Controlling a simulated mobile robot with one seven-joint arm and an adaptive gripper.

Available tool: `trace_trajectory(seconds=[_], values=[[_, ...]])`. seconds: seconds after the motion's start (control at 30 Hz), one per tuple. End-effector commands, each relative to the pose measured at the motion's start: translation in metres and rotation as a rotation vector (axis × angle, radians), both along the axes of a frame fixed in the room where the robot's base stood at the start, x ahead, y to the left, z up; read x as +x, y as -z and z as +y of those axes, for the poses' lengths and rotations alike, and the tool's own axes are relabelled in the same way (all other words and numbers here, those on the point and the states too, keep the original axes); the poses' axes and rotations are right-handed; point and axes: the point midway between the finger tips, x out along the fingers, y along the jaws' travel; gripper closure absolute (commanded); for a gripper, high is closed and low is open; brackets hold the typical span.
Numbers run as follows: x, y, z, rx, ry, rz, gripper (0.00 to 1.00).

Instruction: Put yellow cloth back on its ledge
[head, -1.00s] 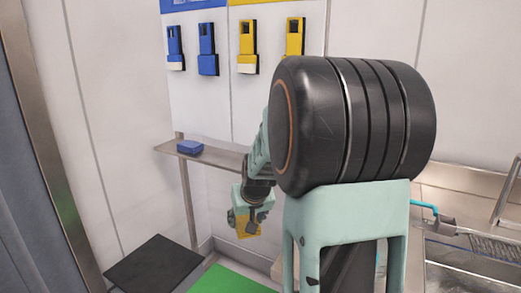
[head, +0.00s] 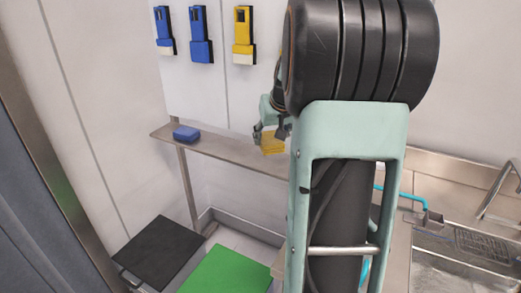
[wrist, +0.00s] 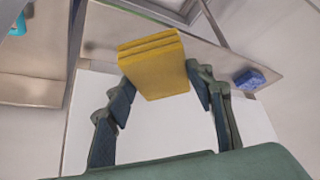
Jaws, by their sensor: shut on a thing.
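The yellow cloth (head: 272,142), a folded block, is held in my gripper (head: 271,130) in the head view. In the wrist view the yellow cloth (wrist: 153,65) sits between the fingertips of my gripper (wrist: 158,82), which is shut on it. The metal ledge (head: 226,151) runs along the wall; the cloth overlaps its right stretch in the head view, and I cannot tell whether they touch. My arm hides the ledge's right end. The ledge also shows in the wrist view (wrist: 200,62).
A folded blue cloth (head: 186,133) lies on the ledge's left part. Blue holders (head: 200,38) and a yellow holder (head: 243,38) hang on the wall above. A black-topped bin (head: 160,251) and a green one (head: 230,272) stand below. A sink (head: 460,265) is at right.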

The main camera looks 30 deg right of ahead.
Motion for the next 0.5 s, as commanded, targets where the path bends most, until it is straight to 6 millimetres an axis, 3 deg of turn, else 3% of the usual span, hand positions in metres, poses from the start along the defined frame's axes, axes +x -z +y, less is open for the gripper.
trace_trajectory(seconds=[0.27,0.5], values=[[0.051,0.023,-0.013,0.001,-0.003,0.002,0.71],[0.082,0.061,-0.022,0.002,0.0,0.001,0.71]])
